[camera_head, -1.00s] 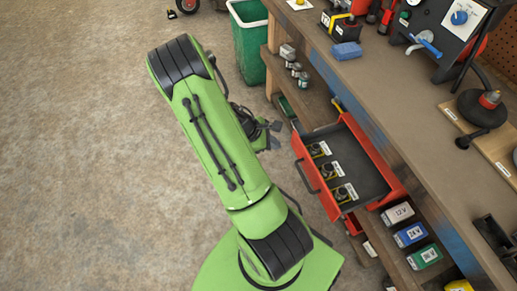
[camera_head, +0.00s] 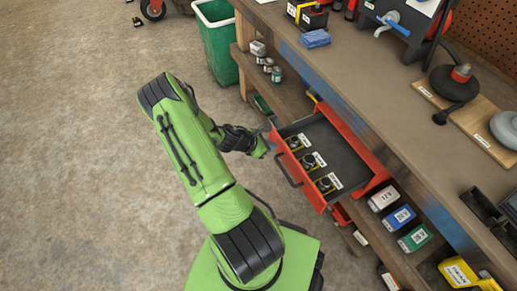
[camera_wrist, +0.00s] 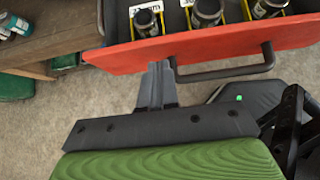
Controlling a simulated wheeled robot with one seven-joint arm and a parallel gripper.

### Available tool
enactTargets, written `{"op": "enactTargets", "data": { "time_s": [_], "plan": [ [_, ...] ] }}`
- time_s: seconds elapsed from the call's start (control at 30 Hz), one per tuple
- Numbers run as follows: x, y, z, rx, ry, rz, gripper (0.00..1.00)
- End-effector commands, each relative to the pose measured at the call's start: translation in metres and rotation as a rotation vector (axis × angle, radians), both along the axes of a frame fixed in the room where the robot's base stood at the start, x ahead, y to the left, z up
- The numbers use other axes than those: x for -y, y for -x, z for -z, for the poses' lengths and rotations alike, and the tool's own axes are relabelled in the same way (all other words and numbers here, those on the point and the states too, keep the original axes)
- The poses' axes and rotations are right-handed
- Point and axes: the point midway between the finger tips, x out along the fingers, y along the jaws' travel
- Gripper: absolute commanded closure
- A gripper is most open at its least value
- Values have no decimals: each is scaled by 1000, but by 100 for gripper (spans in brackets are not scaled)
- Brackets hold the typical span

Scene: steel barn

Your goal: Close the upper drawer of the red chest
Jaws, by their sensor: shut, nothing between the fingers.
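The upper drawer (camera_head: 308,187) of the red chest is pulled out from under the workbench, with a dark floor and several labelled items along its front. Its red front (camera_wrist: 225,43) and dark bar handle (camera_wrist: 225,73) show in the wrist view. My gripper (camera_head: 267,142) is shut and empty, at the drawer front near its far end. In the wrist view my gripper (camera_wrist: 158,66) points at the front's lower edge, left of most of the handle. I cannot tell whether the fingertips touch it. Most of the chest body is hidden under the bench.
A lower red drawer part (camera_head: 341,214) shows beneath. The workbench top (camera_head: 375,105) overhangs the chest. Labelled boxes (camera_head: 383,198) stand on the shelf to the right, small jars (camera_head: 268,65) to the left. A green bin (camera_head: 215,45) stands beyond. The floor at left is clear.

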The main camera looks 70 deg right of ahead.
Motion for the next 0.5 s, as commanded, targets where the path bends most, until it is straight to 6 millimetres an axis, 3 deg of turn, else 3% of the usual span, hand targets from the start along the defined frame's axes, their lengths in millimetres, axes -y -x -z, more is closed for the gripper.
{"op": "enactTargets", "data": {
  "time_s": [0.17, 0.5],
  "plan": [
    [13, 10, 0, 2, 0, 0, 100],
    [14, 11, -1, 1, 0, -1, 100]
  ]
}}
